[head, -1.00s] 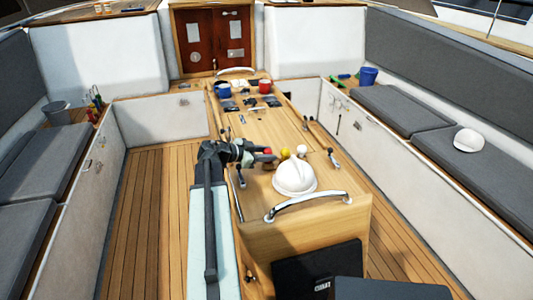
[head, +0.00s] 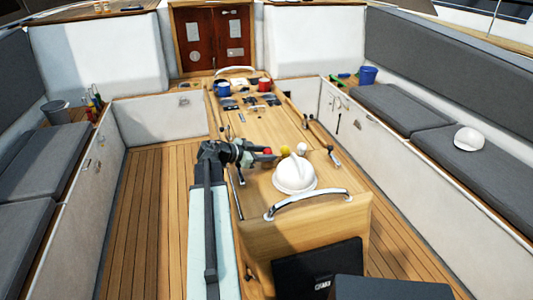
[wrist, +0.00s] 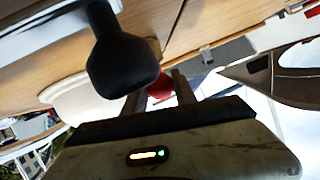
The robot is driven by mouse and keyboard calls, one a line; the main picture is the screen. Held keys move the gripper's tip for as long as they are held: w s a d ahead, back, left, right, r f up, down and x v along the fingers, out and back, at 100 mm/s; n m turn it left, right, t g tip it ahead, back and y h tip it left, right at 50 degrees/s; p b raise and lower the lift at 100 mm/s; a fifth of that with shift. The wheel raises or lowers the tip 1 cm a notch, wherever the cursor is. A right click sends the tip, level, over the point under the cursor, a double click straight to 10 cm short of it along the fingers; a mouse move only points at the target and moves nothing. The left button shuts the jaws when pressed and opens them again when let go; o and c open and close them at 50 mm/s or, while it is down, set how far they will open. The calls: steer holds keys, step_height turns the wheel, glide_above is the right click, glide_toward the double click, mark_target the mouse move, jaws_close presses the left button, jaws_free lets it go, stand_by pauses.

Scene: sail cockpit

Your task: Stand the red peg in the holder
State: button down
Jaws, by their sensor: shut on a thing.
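The red peg (head: 267,151) shows as a small red end at the tip of my gripper (head: 256,157), over the wooden cockpit table in the head view. In the wrist view the red peg (wrist: 160,90) lies between the two fingers of my gripper (wrist: 160,92), which is shut on it. The fingers and wrist hide much of the peg, so its tilt and the gap below it cannot be told. A yellow rounded thing (head: 284,150) and a white ball-like thing (head: 301,150) stand just right of the peg. I cannot make out the holder.
A white helmet (head: 295,175) sits on the table close to the right of my gripper, with a metal grab rail (head: 305,203) before it. Blue (head: 223,88) and red (head: 265,85) mugs stand at the table's far end. A dark rounded thing (wrist: 120,50) looms large in the wrist view.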

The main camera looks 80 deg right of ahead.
steer(key=c, duration=0.9)
jaws_free()
steer(key=shift+o, duration=0.2)
steer(key=o, duration=0.4)
steer(key=shift+s+r, duration=0.1)
step_height(320, 180, up, 7)
steer(key=p, duration=0.7)
